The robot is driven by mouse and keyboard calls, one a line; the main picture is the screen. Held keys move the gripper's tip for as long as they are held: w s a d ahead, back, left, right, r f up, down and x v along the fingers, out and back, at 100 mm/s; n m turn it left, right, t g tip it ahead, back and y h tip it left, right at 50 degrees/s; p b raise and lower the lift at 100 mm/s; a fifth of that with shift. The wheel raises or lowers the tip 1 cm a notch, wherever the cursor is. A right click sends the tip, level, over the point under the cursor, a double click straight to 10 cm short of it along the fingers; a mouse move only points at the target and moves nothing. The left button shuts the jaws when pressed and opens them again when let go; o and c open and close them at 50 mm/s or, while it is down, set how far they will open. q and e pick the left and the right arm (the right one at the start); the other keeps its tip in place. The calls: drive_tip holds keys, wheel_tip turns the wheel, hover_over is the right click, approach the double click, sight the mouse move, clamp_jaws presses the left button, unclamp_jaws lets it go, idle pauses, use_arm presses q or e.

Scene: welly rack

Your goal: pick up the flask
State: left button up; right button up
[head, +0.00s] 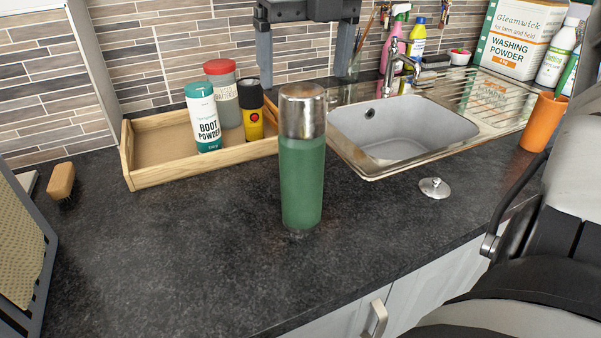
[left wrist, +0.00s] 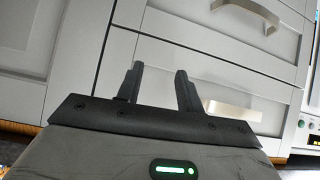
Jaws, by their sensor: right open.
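The flask (head: 302,180) stands upright on the dark worktop in the middle of the head view. It has a green body and a shiny metal cap. My right gripper (head: 304,78) shows at the top of the head view, fingers pointing down on either side of the flask's line, apart and empty. Its fingertips appear above the cap and do not touch the flask. My left gripper (left wrist: 158,75) shows in the left wrist view, its two fingers apart with nothing between them, facing grey cabinet fronts. The left gripper does not show in the head view.
A wooden tray (head: 155,180) left of the flask holds boot powder (head: 203,118), a red-lidded jar (head: 222,95) and a yellow-black container (head: 250,110). A sink (head: 390,130) is behind right, with a plug (head: 434,187) and an orange cup (head: 543,122).

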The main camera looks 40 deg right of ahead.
sight(303, 89)
drive_tip(key=shift+w+f+p, duration=0.2)
drive_tip(key=shift+f+p, duration=0.05)
drive_tip(key=shift+f, duration=1.45)
drive_tip(key=shift+w+f+p, duration=0.15)
drive_tip(key=shift+f+p, duration=0.05)
drive_tip(key=shift+f, duration=1.5)
drive_tip(key=c, duration=1.6)
drive_tip(key=shift+d+r, duration=0.1)
